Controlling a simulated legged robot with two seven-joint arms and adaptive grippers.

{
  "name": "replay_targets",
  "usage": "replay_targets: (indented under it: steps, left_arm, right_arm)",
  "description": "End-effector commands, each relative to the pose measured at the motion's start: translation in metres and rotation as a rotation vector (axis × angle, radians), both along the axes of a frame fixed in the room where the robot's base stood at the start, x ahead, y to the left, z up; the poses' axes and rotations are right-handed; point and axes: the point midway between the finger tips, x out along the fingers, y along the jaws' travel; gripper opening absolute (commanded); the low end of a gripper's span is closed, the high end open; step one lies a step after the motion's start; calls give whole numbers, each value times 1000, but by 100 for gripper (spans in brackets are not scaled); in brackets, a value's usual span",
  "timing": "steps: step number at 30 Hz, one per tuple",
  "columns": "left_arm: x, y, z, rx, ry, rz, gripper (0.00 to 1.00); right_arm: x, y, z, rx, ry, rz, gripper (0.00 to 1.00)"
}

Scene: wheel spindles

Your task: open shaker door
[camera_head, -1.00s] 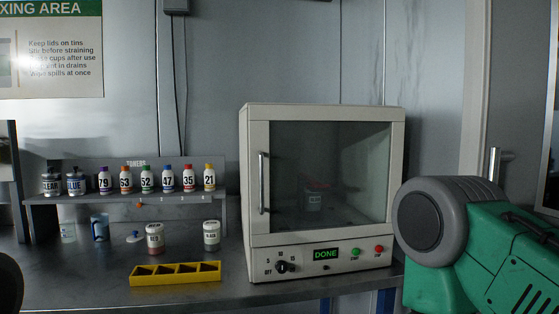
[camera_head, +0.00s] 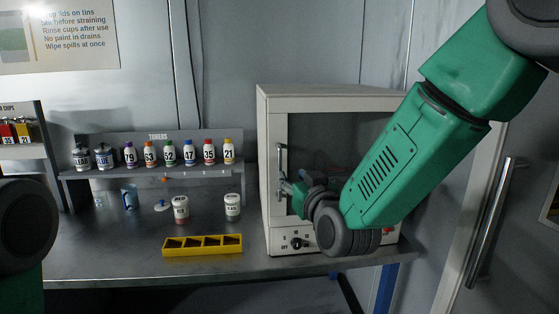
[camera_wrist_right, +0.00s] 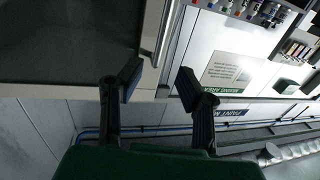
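The shaker (camera_head: 330,98) is a white box-shaped cabinet with a dark window door (camera_head: 340,140), which is closed. Its vertical metal handle (camera_head: 280,165) is on the door's left side. My right gripper (camera_head: 287,188) is at the handle's lower part, in front of the door. In the right wrist view my right gripper (camera_wrist_right: 158,86) is open, and the handle (camera_wrist_right: 166,32) runs down toward the gap between its fingers. I cannot tell whether a finger touches it. My right arm hides the right part of the door and panel. My left gripper is out of view.
A yellow slotted rack (camera_head: 203,245) and two small tins, one on the left (camera_head: 181,210) and one on the right (camera_head: 232,207), stand on the bench (camera_head: 140,262). A shelf (camera_head: 120,172) of toner bottles is behind them. The bench's front left is clear.

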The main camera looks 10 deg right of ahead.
Motion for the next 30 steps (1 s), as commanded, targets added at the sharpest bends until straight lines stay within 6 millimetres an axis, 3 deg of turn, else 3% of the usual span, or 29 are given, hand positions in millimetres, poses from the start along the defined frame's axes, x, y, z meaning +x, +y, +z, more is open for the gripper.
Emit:
replay_targets:
  steps: [6,12,18,27,28,30]
  left_arm:
    - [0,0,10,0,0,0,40]
    - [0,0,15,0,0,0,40]
    - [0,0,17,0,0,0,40]
    - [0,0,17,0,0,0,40]
    - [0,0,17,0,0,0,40]
    - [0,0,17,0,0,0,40]
  right_arm:
    - [47,10,1,1,0,0,31]
    - [79,16,1,0,0,1,31]
    - [94,19,1,-1,-1,1,31]
    - [96,19,0,-1,1,1,31]
    - [96,19,0,-1,1,1,27]
    - [96,19,0,-1,1,1,3]
